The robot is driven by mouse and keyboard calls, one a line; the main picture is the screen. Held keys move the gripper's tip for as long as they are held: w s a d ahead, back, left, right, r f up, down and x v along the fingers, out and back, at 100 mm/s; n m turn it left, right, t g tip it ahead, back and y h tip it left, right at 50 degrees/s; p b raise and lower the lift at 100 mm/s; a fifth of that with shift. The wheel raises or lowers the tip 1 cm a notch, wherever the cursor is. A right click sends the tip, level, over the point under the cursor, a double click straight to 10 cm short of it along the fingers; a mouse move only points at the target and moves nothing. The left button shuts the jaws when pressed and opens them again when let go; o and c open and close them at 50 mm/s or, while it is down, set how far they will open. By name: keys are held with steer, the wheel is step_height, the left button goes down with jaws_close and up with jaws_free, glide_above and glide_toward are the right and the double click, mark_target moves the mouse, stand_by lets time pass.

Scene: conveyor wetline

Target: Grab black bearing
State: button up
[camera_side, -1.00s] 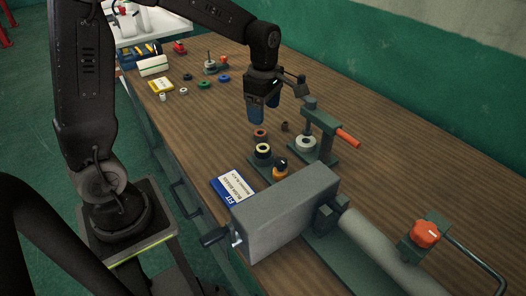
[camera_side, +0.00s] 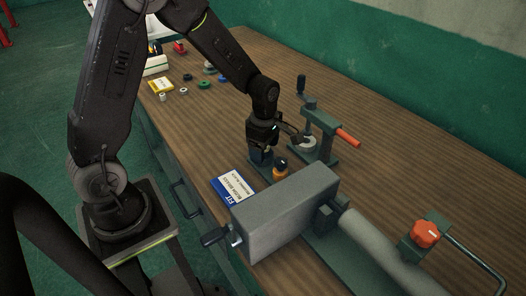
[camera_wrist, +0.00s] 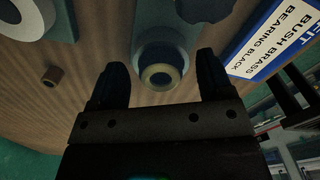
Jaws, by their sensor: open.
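A dark round part with a pale brass-coloured ring (camera_wrist: 160,76) sits in the middle of the wrist view, by the green fixture; it looks like the black bearing, though its outer wall is in shadow. My gripper (camera_wrist: 159,84) is open, with one dark finger on each side of this part and a gap on both sides. I cannot tell whether the fingertips are down at its height. In the side view my gripper (camera_side: 262,155) points down over the fixture and hides most of the part.
A press with a red handle (camera_side: 347,137) is behind right, a grey block (camera_side: 285,210) in front. A card reading "bush brass, bearing black" (camera_side: 232,188) lies left.

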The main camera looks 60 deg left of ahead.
steer(key=c, duration=1.1)
steer(key=shift+r, duration=0.1)
